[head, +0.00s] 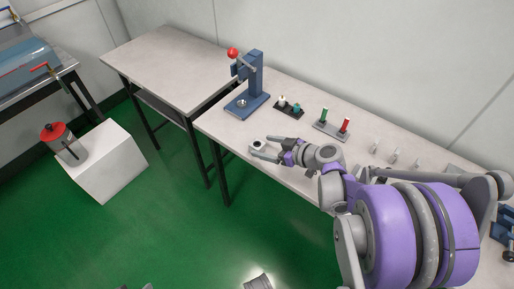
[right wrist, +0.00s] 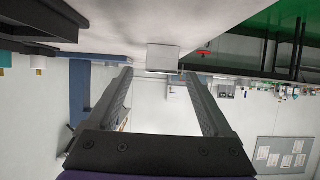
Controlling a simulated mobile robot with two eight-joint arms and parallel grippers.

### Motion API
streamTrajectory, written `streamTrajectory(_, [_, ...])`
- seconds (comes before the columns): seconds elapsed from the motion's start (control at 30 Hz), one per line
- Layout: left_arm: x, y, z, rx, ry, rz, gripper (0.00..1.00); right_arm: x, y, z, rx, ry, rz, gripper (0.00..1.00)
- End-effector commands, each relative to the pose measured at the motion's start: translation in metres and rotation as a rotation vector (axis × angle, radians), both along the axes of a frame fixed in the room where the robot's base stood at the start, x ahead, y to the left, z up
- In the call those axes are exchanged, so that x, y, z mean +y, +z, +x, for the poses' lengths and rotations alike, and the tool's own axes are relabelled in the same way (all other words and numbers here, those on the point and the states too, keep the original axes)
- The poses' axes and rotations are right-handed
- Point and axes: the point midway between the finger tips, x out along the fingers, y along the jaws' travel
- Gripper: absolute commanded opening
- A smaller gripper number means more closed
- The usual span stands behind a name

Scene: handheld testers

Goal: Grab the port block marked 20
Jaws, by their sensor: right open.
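A small pale block (head: 257,145) with a dark opening on top sits near the front edge of the long table. It also shows in the right wrist view as a plain light block (right wrist: 163,57), seen upside down. No number is readable on it. My right gripper (head: 261,150) is open and low over the table, with the block at its fingertips. In the right wrist view, the block lies between the two spread fingers (right wrist: 158,75) across the picture, and I see no grip on it.
A blue press (head: 255,75) with a red knob stands behind the block. Behind my right arm are a black tray (head: 291,112), a holder (head: 324,127) with green and red plugs, and small pale pieces (head: 375,146). Bare tabletop lies left of the block.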

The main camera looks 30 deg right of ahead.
Motion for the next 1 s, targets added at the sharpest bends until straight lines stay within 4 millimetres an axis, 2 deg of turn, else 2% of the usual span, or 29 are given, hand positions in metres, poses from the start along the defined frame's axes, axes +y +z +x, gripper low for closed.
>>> streamTrajectory(0.2, [0.0, -0.009, 0.0, 0.003, 0.0, 0.0, 0.5, 0.013, -0.013, 0.028, 0.0, 0.003, 0.0, 0.85])
streamTrajectory(0.53, [0.0, -0.01, 0.0, 0.003, 0.0, 0.0, 0.5, 0.015, -0.014, 0.033, 0.0, 0.001, 0.0, 0.83])
streamTrajectory(1.0, [0.0, -0.01, 0.0, 0.003, 0.0, 0.0, 0.5, 0.015, -0.014, 0.033, 0.0, 0.001, 0.0, 0.0])
